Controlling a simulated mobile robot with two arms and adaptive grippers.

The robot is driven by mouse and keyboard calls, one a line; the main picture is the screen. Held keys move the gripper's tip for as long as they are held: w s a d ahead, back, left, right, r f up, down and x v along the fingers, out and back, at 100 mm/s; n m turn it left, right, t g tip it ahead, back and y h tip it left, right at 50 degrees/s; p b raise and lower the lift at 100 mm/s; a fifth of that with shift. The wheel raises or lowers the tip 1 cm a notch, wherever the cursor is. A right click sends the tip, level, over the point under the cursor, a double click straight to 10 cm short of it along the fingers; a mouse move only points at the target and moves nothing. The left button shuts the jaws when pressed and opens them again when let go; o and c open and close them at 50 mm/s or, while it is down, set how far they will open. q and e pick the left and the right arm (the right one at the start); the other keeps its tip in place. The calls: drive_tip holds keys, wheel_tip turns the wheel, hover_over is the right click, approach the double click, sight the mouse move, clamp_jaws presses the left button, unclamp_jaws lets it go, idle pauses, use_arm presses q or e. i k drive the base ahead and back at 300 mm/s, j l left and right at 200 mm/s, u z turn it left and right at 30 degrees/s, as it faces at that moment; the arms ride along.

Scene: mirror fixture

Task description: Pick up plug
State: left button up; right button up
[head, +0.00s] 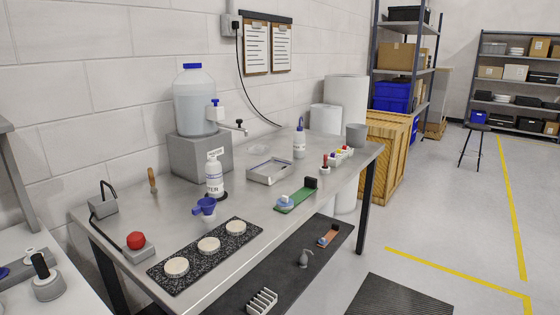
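The clearest plug-like thing is a black plug (237,24) in the grey wall socket box (231,27) above the bench. A black cable hangs from it down the wall behind the bench. At the left end of the bench, a grey box (103,206) has a black cable looping from its top. I cannot tell whether that cable ends in a plug. A green board (297,195) on the bench carries a small blue and white round part (284,201) and a black block (310,183). Neither of my grippers is in view.
The steel bench (235,272) holds a red button box (137,247), a black mat (192,267) with round pads, a blue scoop (205,207), bottles and a metal tray (270,171). A large jug (195,103) stands on a grey block. Open floor lies to the right.

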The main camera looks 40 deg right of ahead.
sight(326, 156)
drive_tip(key=l+u, duration=0.7)
drive_tip(key=l, duration=0.25)
drive_tip(key=k+l+u, duration=0.1)
drive_tip(key=l+u, duration=0.25)
drive_tip(key=l, duration=0.1)
